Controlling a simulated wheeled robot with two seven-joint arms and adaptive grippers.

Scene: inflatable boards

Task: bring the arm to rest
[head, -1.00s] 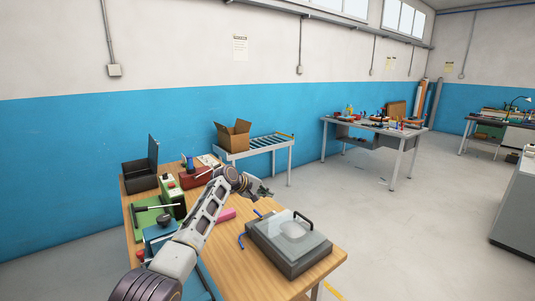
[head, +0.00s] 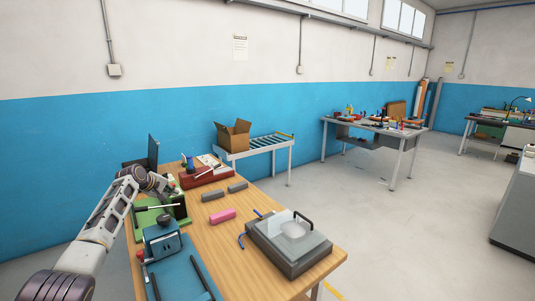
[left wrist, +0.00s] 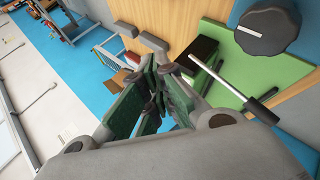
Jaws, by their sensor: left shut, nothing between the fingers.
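My left arm reaches in from the left in the head view and bends over the far left part of the wooden workbench (head: 265,211). My left gripper (head: 173,191) is small and partly hidden there, above or beside a green press-like device (head: 148,219). In the left wrist view my left gripper (left wrist: 155,90) has its dark green finger pads together with nothing between them. The green device's plate (left wrist: 255,80), its black lever and a dark round knob (left wrist: 267,32) lie beyond the fingers at the right. My right gripper is in neither view.
The workbench also bears a blue device (head: 165,245), a grey machine with a clear lid (head: 290,240), a pink block (head: 222,215), grey blocks (head: 213,194) and a red case (head: 203,177). A cardboard box (head: 233,136) sits on a roller stand behind. The floor at right is clear.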

